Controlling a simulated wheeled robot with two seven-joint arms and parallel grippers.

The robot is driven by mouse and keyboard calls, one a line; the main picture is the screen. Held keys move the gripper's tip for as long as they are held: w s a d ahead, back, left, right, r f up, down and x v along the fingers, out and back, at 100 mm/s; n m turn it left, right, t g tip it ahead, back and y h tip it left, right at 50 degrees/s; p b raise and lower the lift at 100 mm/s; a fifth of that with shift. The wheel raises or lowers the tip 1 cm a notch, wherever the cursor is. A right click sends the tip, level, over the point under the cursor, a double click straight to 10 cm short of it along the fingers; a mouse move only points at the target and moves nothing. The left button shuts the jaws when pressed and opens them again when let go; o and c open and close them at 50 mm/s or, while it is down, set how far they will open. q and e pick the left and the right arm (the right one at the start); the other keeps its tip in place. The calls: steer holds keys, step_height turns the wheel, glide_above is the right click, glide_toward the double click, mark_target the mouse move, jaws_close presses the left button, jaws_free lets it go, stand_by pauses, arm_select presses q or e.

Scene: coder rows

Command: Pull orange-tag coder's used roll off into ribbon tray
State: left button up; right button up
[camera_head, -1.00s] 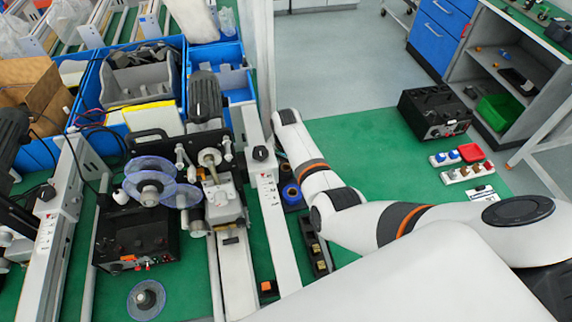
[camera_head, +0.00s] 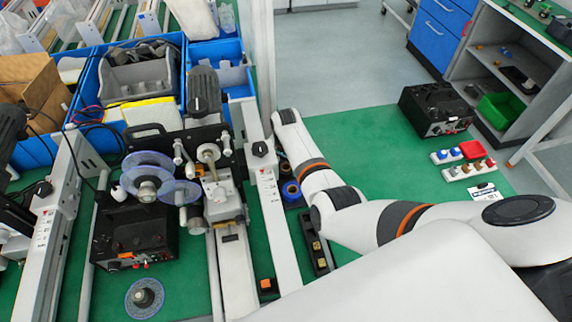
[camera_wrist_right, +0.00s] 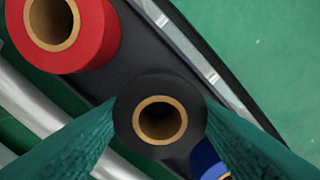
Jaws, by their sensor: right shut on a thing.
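My right gripper (camera_wrist_right: 160,128) has its green fingers on both sides of a black roll (camera_wrist_right: 128,110) with a cardboard core, shut on it. The roll appears end-on over a dark tray (camera_wrist_right: 165,50), between a red roll (camera_wrist_right: 88,48) and a partly hidden blue roll (camera_wrist_right: 206,160). I cannot tell whether its base touches the tray. In the head view a blue roll (camera_head: 291,193) shows beside my right forearm; my right fingers are hidden there. A coder (camera_head: 222,195) with clear reels (camera_head: 148,172) stands left of the arm. My left gripper is out of view.
A small orange block (camera_head: 267,285) lies near the front rail. A loose clear reel (camera_head: 145,298) lies at the front left. Blue bins (camera_head: 93,85) stand behind the coder. A black case (camera_head: 436,110) stands at right; green surface beside my arm is largely clear.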

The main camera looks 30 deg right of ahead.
steer(key=shift+f, duration=0.1)
steer(key=o, duration=1)
step_height(320, 180, up, 12)
steer(key=shift+r, duration=0.1)
steer(key=shift+s, duration=0.1)
